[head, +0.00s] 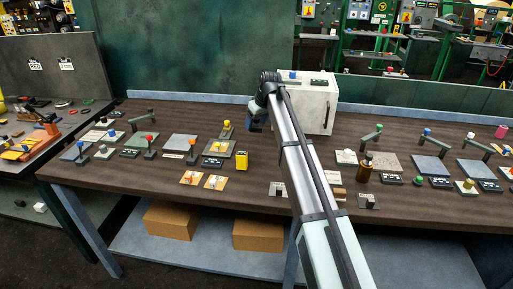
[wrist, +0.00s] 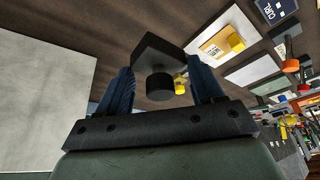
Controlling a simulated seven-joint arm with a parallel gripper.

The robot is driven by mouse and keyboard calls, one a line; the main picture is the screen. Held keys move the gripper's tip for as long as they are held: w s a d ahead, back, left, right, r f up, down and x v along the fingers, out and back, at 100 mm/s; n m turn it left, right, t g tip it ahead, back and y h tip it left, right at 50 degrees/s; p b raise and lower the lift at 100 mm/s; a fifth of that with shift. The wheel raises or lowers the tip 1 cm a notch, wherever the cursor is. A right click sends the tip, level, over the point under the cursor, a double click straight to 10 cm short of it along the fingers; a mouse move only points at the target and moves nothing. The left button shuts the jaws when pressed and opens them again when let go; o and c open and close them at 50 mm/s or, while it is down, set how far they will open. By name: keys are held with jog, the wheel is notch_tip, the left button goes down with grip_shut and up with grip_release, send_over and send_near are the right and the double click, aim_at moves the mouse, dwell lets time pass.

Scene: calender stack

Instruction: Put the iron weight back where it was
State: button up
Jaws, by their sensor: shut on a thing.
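The iron weight (wrist: 160,85) is a dark, blocky piece with a short round knob, seen in the wrist view between the two blue fingers. My gripper (wrist: 164,78) is shut on it. In the head view my gripper (head: 257,122) is over the back middle of the brown workbench (head: 130,187), just left of the pale cabinet (head: 316,103). There the weight cannot be made out clearly from the dark gripper. I cannot tell how far it is above the bench top.
The pale cabinet also fills the left of the wrist view (wrist: 45,95). A yellow block (head: 243,160), plates with coloured knobs and small levers stand left of my arm. A brown bottle (head: 364,171) and more plates stand right. A green wall panel (head: 190,45) rises behind.

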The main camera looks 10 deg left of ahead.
aim_at(261, 129)
jog(key=shift+f, duration=4.75)
jog(key=shift+f, duration=0.15)
jog(key=o, duration=1.6)
jog(key=v, duration=1.2)
